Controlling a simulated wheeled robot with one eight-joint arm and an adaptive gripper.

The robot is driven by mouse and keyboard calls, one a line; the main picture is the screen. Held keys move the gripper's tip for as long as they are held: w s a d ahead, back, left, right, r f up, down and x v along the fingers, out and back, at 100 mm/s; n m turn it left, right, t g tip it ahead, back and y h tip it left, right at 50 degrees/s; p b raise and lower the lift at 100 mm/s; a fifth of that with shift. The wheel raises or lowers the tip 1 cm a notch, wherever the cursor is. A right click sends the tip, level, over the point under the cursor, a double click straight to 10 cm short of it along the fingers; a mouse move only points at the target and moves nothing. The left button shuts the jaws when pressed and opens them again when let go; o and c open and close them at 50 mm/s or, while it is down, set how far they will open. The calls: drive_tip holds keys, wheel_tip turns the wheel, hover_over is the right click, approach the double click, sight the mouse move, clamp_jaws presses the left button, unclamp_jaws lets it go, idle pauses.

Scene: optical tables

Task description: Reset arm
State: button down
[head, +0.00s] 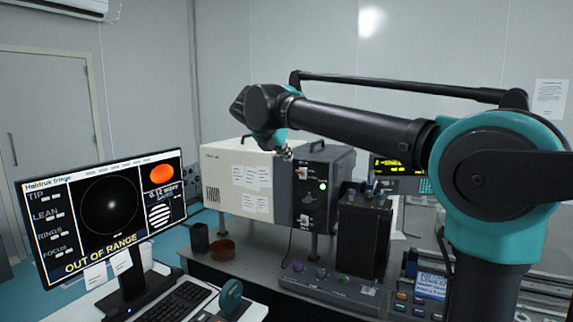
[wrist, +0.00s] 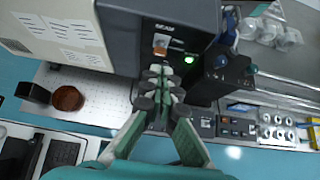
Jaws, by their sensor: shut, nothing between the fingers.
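My arm reaches across the head view from the right, bent at the elbow, with its wrist in front of the instrument box. My gripper (head: 286,153) points down and shows small there, in front of the box's dark end. In the wrist view my gripper (wrist: 160,72) has its fingertips together with nothing between them. The fingertips overlap the box's dark front panel (wrist: 128,42) in that view, near an orange-lit switch (wrist: 161,42) and a green light. I cannot tell the exact gap to the panel.
The monitor (head: 108,215) reads "OUT OF RANGE". A beige and dark box (head: 226,200) stands on the optical table. A black block (head: 363,235), a knob panel (head: 330,288), a dark cup (head: 199,238) and a brown dish (head: 222,250) are nearby. A keyboard lies in front.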

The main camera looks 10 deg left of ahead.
drive_tip(key=shift+s+r, duration=0.15)
drive_tip(key=shift+s, duration=0.05)
drive_tip(key=s+d+f+m+g, duration=0.2)
drive_tip(key=s+d+f+m, duration=0.1)
drive_tip(key=d+f+m, duration=0.65)
drive_tip(key=s+d+f+m+g, duration=0.25)
drive_tip(key=d+f+m, duration=0.35)
drive_tip(key=d+f, duration=0.65)
drive_tip(key=s+d+f+m+y, duration=0.1)
drive_tip(key=s+d+f+m, duration=0.2)
drive_tip(key=s+f+m, duration=0.2)
drive_tip(key=s+d+f+m+y, duration=0.1)
drive_tip(key=s+d+f+m, duration=0.2)
drive_tip(key=s+f+m, duration=0.3)
drive_tip(key=s+d+f+m+g+y, duration=0.1)
drive_tip(key=s+d+f+m, duration=0.2)
drive_tip(key=s+f, duration=0.7)
wheel_tip(320, 180, down, 2)
drive_tip(key=m, duration=0.2)
drive_tip(key=shift+s+f+m, duration=0.15)
drive_tip(key=shift+s+m, duration=0.2)
